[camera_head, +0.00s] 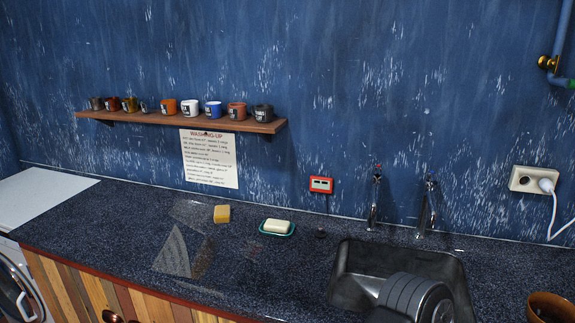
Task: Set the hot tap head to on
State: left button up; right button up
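Two slim metal taps stand at the back edge of the sink (345,270). The left tap (374,203) has a small head with a faint reddish tint at its top. The taps are too small to tell how far each head is turned.
A soap dish (277,233), a yellow sponge (222,214) and a brown bowl (548,308) are on the dark counter (110,225). A mug shelf (180,120) and socket (522,180) are on the wall.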

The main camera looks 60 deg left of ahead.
aim_at(379, 169)
jog(key=u, duration=1.6)
